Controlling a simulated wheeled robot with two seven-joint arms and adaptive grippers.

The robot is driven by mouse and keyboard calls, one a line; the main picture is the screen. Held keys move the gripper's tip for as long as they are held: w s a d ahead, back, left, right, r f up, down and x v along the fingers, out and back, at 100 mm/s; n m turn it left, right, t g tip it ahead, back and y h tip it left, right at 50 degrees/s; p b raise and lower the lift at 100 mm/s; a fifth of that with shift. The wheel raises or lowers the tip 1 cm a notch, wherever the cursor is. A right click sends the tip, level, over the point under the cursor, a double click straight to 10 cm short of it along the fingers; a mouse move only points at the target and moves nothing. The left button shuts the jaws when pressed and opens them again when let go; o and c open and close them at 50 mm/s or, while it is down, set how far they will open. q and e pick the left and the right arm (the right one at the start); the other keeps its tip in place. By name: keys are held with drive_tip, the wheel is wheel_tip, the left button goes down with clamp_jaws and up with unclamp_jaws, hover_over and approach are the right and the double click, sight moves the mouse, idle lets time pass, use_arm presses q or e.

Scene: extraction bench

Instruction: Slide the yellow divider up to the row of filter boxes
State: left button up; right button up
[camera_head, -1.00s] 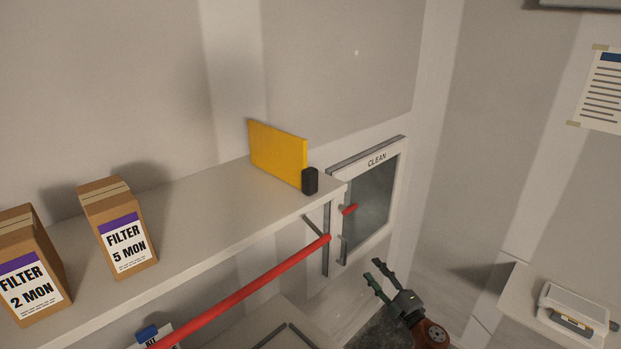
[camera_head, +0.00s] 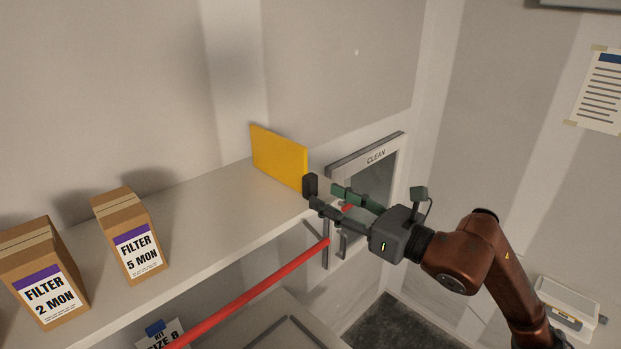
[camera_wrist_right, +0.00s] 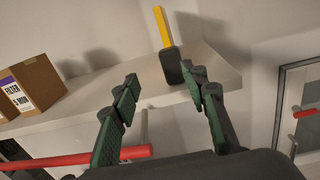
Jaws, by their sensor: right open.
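The yellow divider (camera_head: 279,158) stands upright near the right end of the white shelf (camera_head: 200,215). A black grip block (camera_head: 310,186) is at its front edge; in the right wrist view the divider (camera_wrist_right: 162,27) is seen edge-on, with the block (camera_wrist_right: 171,65) below it. Filter boxes, "5 MON" (camera_head: 132,237) and "2 MON" (camera_head: 45,272), stand further left with a wide gap to the divider. My right gripper (camera_head: 322,196) is open close to the block; in the wrist view its fingers (camera_wrist_right: 162,88) are spread, the block between and beyond them. I cannot tell if they touch it. My left gripper is not in view.
A red bar (camera_head: 255,290) runs along below the shelf's front edge. The shelf between divider and boxes is clear. A wall-side ledge holds a white device (camera_head: 567,303) at right.

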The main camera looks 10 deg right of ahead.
sight(314, 182)
drive_tip(key=shift+h, duration=0.5)
drive_tip(key=w+a+p, duration=0.1)
drive_tip(key=w, duration=0.1)
drive_tip(key=w+p, duration=0.1)
drive_tip(key=w, duration=0.1)
drive_tip(key=w+a+p, duration=0.1)
drive_tip(key=w, duration=0.1)
drive_tip(key=shift+w+a+r, duration=0.1)
drive_tip(key=shift+a+r, duration=0.2)
drive_tip(key=shift+r, duration=0.1)
drive_tip(key=shift+w+a+f, duration=0.15)
drive_tip(key=shift+w+a, duration=0.1)
drive_tip(key=shift+w, duration=0.3)
drive_tip(key=shift+c, duration=0.7)
clamp_jaws()
